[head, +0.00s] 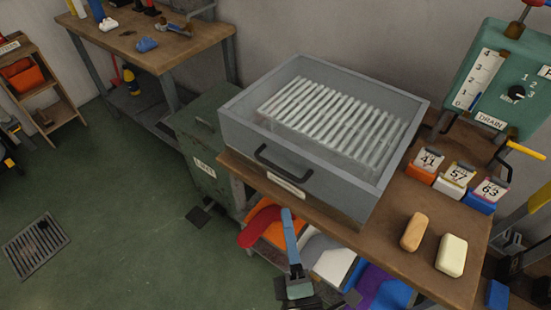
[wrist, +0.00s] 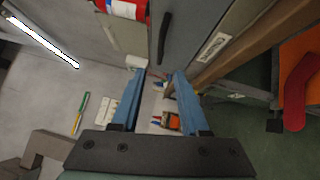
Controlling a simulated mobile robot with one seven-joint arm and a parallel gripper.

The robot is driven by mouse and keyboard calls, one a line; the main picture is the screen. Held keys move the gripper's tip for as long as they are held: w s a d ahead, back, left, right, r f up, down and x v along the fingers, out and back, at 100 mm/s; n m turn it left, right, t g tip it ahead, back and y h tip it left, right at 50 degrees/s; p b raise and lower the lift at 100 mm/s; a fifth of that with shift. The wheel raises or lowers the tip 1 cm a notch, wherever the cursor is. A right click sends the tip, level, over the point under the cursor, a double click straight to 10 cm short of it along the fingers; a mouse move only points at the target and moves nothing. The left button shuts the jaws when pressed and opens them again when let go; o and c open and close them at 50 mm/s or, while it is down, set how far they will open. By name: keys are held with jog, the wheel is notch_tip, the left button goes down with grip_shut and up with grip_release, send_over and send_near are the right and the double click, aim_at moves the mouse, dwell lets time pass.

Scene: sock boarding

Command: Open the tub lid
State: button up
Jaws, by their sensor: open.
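The grey tub (head: 330,183) sits on the wooden bench, with a black handle (head: 283,165) and a pale label plate (head: 286,186) on its front. Its top looks closed by a see-through lid (head: 352,82), with pale slats showing beneath. My gripper (head: 289,216) is below and in front of the tub, off the bench's front edge, apart from the handle. In the wrist view, my gripper (wrist: 157,82) has its two blue fingers spread with nothing held. The dark handle (wrist: 165,38) and label plate (wrist: 213,47) show beyond the fingertips.
A green LINT bin (head: 203,158) stands left of the tub. Soap bars (head: 413,232) and numbered blocks (head: 456,178) lie on the bench to the right, below a green DRAIN box (head: 505,85). Coloured cloths (head: 335,258) lie under the bench. Open floor (head: 130,210) is at left.

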aim_at(278, 168)
jog(key=x, duration=1.3)
grip_shut()
dwell(1.1)
